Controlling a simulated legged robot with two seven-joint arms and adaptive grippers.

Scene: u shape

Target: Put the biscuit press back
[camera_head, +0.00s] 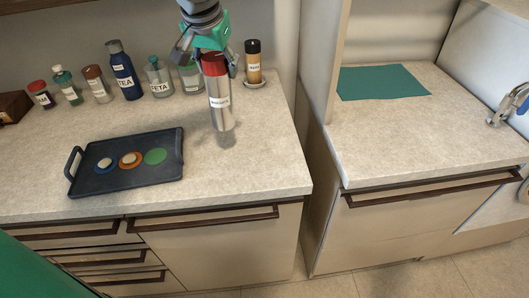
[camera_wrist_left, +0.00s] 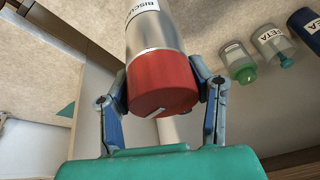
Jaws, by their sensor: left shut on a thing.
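The biscuit press (camera_head: 219,100) is a silver cylinder with a red cap and a white label. My left gripper (camera_head: 206,56) is shut on it by the red cap and holds it upright above the counter, apart from the surface. In the left wrist view the press (camera_wrist_left: 152,55) sits between the two fingers (camera_wrist_left: 160,95), with its red end towards the camera. My right gripper is not in view.
A dark tray (camera_head: 127,180) with small coloured discs lies on the counter at left. Several labelled bottles and jars, including a blue one (camera_head: 125,72), line the wall. A green mat (camera_head: 382,82) lies on the right counter beyond a panel.

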